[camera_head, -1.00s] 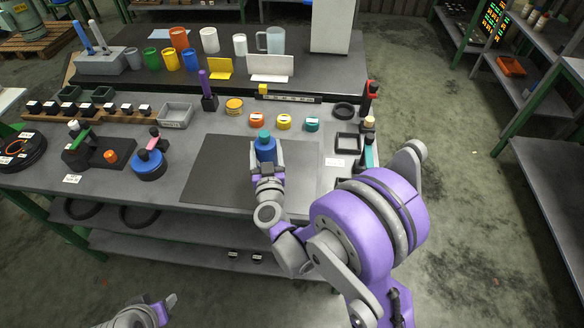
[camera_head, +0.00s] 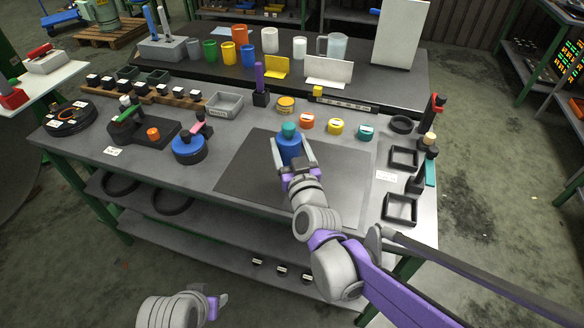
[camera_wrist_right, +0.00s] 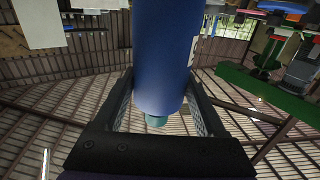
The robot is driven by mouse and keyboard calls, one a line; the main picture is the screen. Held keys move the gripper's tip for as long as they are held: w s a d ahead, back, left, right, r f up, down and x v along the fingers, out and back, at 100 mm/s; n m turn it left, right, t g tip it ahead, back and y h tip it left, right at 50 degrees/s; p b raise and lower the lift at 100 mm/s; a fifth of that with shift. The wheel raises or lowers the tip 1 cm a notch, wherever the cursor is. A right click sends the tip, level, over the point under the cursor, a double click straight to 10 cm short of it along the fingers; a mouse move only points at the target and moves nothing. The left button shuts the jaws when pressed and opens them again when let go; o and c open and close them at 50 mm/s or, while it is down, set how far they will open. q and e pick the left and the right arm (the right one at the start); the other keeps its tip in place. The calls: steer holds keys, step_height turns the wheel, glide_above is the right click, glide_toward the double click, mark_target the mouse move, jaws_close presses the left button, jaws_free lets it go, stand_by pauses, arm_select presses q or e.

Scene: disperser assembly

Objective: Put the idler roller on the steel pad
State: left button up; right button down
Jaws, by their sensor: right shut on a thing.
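A blue cylinder with a teal top (camera_head: 290,146), which looks like the idler roller, is held upright in my right gripper (camera_head: 297,165). The right gripper is shut on it, with a finger on either side. The right wrist view shows the blue body (camera_wrist_right: 163,60) between the two dark fingers, with the teal end beyond. It is over the far part of the flat grey work area (camera_head: 250,175); I cannot tell whether it touches. The smoother right part (camera_head: 350,185) may be the steel pad. My left gripper (camera_head: 218,303) is low in front of the bench; its jaw opening is unclear.
Orange, yellow and teal rings (camera_head: 336,126) stand behind the work area. Black square frames (camera_head: 400,209) and tools line the right edge. A blue round-based tool (camera_head: 188,149) stands to the left. Cups (camera_head: 248,55) stand on the rear shelf.

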steer(key=shift+f+b, duration=0.6)
steer(key=shift+f, duration=2.4)
steer(key=shift+f, duration=0.1)
steer(key=shift+f, duration=0.1)
jaws_free()
steer(key=shift+s+r, duration=0.1)
steer(key=shift+r, duration=0.15)
steer(key=v, duration=1.2)
steer(key=shift+p, duration=0.35)
steer(key=shift+f, duration=0.15)
